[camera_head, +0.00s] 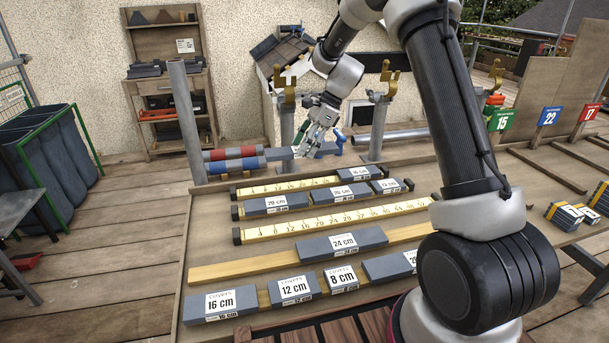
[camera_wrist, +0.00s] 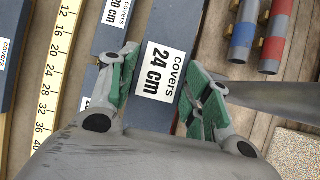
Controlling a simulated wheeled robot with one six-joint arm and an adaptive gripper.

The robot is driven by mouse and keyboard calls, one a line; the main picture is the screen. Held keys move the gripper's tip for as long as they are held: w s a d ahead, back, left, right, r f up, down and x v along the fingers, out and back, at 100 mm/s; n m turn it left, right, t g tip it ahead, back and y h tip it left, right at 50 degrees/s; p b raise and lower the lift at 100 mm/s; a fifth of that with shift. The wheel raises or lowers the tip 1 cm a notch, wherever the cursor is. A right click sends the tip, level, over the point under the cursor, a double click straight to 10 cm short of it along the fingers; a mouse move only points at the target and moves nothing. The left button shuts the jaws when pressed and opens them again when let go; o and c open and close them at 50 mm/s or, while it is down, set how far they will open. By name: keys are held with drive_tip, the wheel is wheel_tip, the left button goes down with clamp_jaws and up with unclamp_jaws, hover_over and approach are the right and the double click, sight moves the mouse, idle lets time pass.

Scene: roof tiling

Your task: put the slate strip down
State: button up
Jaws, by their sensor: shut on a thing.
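My gripper (camera_head: 313,139) is at the far side of the bench, its fingers on either side of a dark grey slate strip (camera_head: 278,154). In the wrist view my gripper (camera_wrist: 160,62) has its green-padded fingers along both long sides of this slate strip (camera_wrist: 155,20), and its white label reads "covers 24 cm". The strip lies roughly parallel to the rulers, beyond the farthest one; I cannot tell its height above the bench.
Another 24 cm strip (camera_head: 372,237) lies on a bare wooden batten (camera_head: 240,268). A front row holds 16 cm (camera_head: 240,303), 12 cm and 8 cm strips. A second ruler (camera_head: 330,219) is clear.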

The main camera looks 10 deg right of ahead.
wheel_tip(320, 180, down, 8)
drive_tip(key=shift+f, duration=0.1)
drive_tip(key=shift+f, duration=0.15)
drive_tip(key=shift+f, duration=0.4)
drive_tip(key=o, duration=1.2)
drive_tip(key=shift+o, duration=0.2)
drive_tip(key=shift+r, duration=0.1)
